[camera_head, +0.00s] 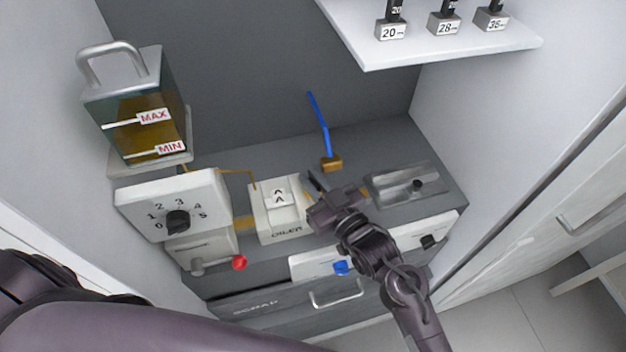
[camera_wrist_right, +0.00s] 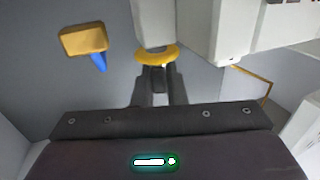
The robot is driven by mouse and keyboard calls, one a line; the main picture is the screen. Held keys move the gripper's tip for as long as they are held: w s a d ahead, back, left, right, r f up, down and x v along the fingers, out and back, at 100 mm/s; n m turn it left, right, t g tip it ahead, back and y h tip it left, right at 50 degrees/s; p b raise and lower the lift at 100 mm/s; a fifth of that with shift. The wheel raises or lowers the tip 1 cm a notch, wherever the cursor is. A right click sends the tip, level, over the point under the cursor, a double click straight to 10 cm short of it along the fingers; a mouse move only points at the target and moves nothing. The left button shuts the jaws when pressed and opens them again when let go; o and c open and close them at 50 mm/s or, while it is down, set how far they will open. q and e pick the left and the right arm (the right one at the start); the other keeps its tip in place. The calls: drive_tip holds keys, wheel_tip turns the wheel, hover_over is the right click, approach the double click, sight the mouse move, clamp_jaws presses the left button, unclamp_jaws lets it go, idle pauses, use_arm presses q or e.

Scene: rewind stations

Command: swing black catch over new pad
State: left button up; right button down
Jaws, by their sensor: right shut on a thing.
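My left gripper is out of view; only my left arm shows.
A blue rod on a brass block (camera_head: 331,163) stands behind the gripper. The dial box (camera_head: 172,205) and oil tank (camera_head: 137,110) are at left. A shelf (camera_head: 440,48) with labelled weights hangs above.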

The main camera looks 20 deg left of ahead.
drive_tip(key=n+g, duration=0.1)
drive_tip(key=n+g+y, duration=0.1)
drive_tip(key=shift+w+f+g+y+b, duration=0.1)
drive_tip(key=shift+w+g+y+b, duration=0.05)
drive_tip(key=shift+g+y+b, duration=0.2)
drive_tip(key=shift+f+n+g+y+b, duration=0.1)
drive_tip(key=shift+n+g+y+b, duration=0.45)
drive_tip(key=shift+n+g+b, duration=0.55)
drive_tip(key=n+g+b, duration=0.3)
drive_tip(key=g+b, duration=0.2)
drive_tip(key=n+g+b, duration=0.3)
drive_tip(key=g+b, duration=0.2)
drive_tip(key=shift+g+b, duration=0.3)
drive_tip(key=shift+g, duration=0.05)
drive_tip(key=shift+n+g+b, duration=0.6)
drive_tip(key=shift+b, duration=0.2)
drive_tip(key=shift+r, duration=0.2)
drive_tip(key=c, duration=1.5)
unclamp_jaws()
drive_tip(key=shift+o, duration=0.2)
drive_tip(key=shift+r, duration=0.15)
